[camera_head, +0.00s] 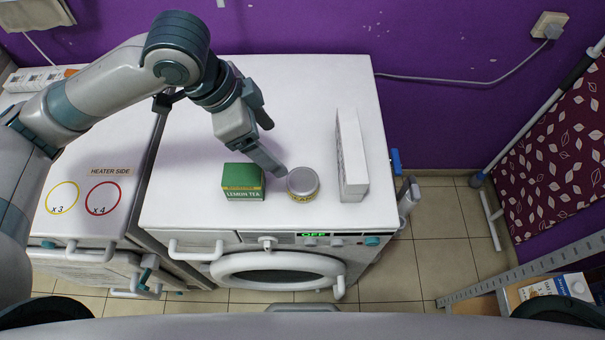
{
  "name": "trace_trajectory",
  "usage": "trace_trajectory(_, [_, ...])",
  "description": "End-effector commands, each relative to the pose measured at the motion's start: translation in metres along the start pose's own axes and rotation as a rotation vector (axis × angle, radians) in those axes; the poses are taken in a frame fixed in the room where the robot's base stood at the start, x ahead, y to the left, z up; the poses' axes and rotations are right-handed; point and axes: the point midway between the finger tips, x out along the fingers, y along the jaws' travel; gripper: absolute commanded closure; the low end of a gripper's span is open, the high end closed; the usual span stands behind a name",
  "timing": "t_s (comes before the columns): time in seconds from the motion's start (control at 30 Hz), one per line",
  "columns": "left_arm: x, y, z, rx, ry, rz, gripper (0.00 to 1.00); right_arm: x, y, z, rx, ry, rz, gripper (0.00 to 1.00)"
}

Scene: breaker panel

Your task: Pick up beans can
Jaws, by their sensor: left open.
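The can (302,184), which I take as the beans can, stands upright on top of the white washing machine (290,85), near its front edge. It has a grey metal lid and a yellowish side; its label is too small to read. My left gripper (272,150) reaches in from the upper left and is open. One finger points down with its tip just left of the can's rim; whether it touches cannot be told. The other finger sits higher and farther back. Nothing shows between the fingers. My right gripper is not in view.
A green lemon tea box (243,182) stands close left of the can. A tall white box (350,155) stands to its right. The machine's top behind them is mostly clear. A white appliance (80,185) with coloured circles adjoins on the left; a purple wall (300,30) is behind.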

Motion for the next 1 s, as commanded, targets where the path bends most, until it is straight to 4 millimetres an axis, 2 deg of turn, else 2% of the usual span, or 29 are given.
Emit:
trace_trajectory(0.27, [0.0,0.0,0.0,0.0,0.0,0.0,0.24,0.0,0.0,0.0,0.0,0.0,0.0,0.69])
trace_trajectory(0.47, [0.011,0.001,0.0,-0.001,-0.001,0.003,0.24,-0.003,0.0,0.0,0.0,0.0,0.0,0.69])
trace_trajectory(0.67, [0.04,0.001,0.0,-0.003,-0.002,0.004,0.24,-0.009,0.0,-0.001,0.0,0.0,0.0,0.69])
trace_trajectory(1.0, [0.1,0.002,0.0,-0.002,-0.001,0.003,0.24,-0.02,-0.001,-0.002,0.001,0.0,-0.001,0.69])
